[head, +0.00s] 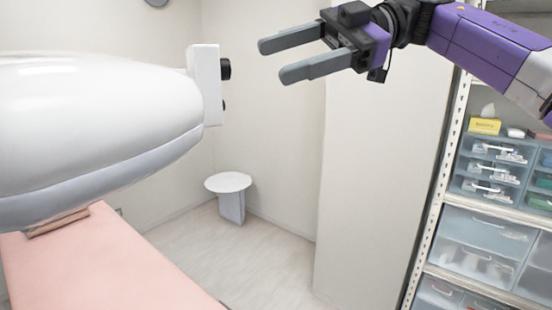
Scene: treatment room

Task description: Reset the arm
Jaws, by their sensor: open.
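My gripper (272,60) is at the top of the head view, right of centre. Its two grey fingers point left and stand apart, with nothing between them. My purple arm (485,42) comes in from the right edge and holds the gripper raised in front of the pale wall. The fingers appear clear of everything around them.
A large white rounded machine (95,120) with a side bracket (204,85) fills the left, above a pink bed (95,270). A small round white table (228,183) stands on the floor behind. A shelf rack (430,245) with clear drawers (490,240) stands at right.

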